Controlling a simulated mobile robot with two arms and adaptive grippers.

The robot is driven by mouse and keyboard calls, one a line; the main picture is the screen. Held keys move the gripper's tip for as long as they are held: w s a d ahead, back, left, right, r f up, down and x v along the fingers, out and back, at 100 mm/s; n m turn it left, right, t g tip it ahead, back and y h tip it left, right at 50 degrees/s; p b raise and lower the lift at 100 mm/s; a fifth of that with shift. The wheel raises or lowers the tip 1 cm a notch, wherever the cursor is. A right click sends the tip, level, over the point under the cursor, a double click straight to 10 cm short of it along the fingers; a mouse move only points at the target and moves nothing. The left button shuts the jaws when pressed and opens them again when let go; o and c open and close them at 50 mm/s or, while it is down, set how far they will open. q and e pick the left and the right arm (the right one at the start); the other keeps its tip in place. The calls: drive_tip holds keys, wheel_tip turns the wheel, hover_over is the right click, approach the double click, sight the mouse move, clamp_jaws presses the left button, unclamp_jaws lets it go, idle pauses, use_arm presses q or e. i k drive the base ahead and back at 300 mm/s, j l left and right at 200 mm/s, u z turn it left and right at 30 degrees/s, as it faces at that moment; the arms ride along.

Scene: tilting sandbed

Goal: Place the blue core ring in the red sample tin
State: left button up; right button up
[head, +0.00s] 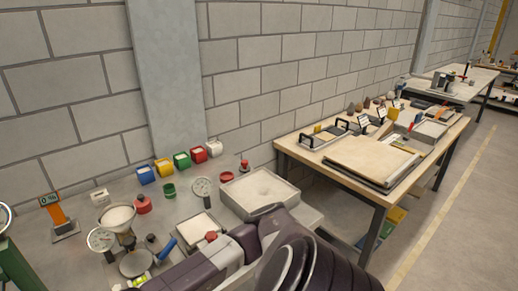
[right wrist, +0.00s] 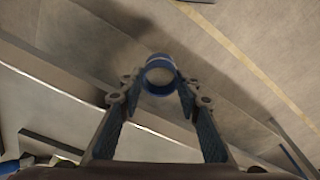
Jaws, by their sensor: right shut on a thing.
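The blue core ring (right wrist: 159,88) is between the fingertips of my right gripper (right wrist: 159,84) in the right wrist view. The fingers are shut on it, and its round opening faces the camera. In the head view my dark arm fills the bottom middle, and I cannot make out the right gripper or the ring there. A small round red container (head: 143,205), which may be the red sample tin, stands on the left bench. A square red bin (head: 198,156) stands in the row by the wall. My left gripper is not in view.
A round green container (head: 169,191), a dial (head: 202,187) and a sand tray (head: 228,202) are on the left bench. Funnel (head: 117,216) and scale items crowd its front left.

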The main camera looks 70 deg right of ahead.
sight(227, 179)
drive_tip(key=k+l, duration=0.15)
drive_tip(key=l, duration=0.2)
drive_tip(key=k+l, duration=0.2)
drive_tip(key=l, duration=0.2)
drive_tip(key=k+l, duration=0.15)
drive_tip(key=l, duration=0.2)
drive_tip(key=k+l+z, duration=0.1)
drive_tip(key=l, duration=0.25)
drive_tip(key=k+l, duration=0.2)
drive_tip(key=l, duration=0.2)
drive_tip(key=k+l, duration=0.2)
drive_tip(key=l, duration=0.2)
drive_tip(key=k+l, duration=0.15)
drive_tip(key=l, duration=0.2)
drive_tip(key=z, duration=0.05)
